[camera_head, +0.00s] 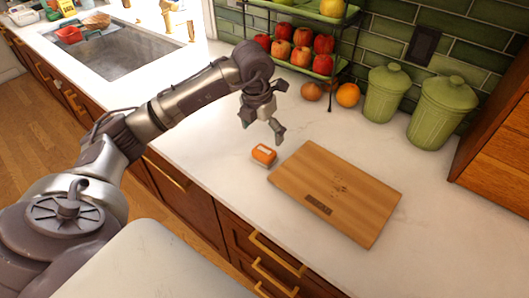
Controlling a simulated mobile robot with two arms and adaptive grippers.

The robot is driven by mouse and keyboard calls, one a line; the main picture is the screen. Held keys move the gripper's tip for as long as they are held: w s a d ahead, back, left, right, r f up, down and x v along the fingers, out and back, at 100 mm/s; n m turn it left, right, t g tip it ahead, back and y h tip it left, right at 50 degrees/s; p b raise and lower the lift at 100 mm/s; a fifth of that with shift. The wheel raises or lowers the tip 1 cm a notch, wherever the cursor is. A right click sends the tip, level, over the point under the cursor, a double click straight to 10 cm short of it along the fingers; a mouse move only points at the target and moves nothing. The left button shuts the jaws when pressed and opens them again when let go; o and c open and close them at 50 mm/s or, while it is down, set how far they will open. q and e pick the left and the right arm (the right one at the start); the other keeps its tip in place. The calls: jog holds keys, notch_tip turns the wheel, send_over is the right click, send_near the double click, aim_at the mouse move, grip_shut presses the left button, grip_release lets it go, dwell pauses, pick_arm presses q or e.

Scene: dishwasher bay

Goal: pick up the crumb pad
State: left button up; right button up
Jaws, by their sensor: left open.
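A small orange block with a pale patch on top, which I take for the crumb pad (264,155), lies on the white counter. It sits just off the upper left corner of a wooden cutting board (365,205). My left gripper (262,125) is open and empty, pointing down above and slightly behind the orange block, apart from it. A few small dark specks show on the board, and a dark rectangular mark is near its front edge. My right gripper is not in view.
A tiered rack of apples (302,55) stands against the green tile wall, with an orange (347,94) beside it. Two green lidded canisters (441,108) stand at the back right. A sink (125,50) is at the upper left.

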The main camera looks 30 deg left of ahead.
aim_at(264, 150)
pick_arm(q)
jog(key=f, duration=0.2)
jog(key=shift+w+f, duration=0.25)
jog(key=shift+f, duration=0.15)
notch_tip(264, 150, down, 4)
jog(key=p, duration=0.2)
jog(key=shift+f+p, duration=0.1)
jog(key=shift+p, duration=0.2)
jog(key=shift+w+f, duration=0.2)
jog(key=shift+f, duration=0.3)
jog(key=c, duration=1.1)
jog(key=shift+r, duration=0.1)
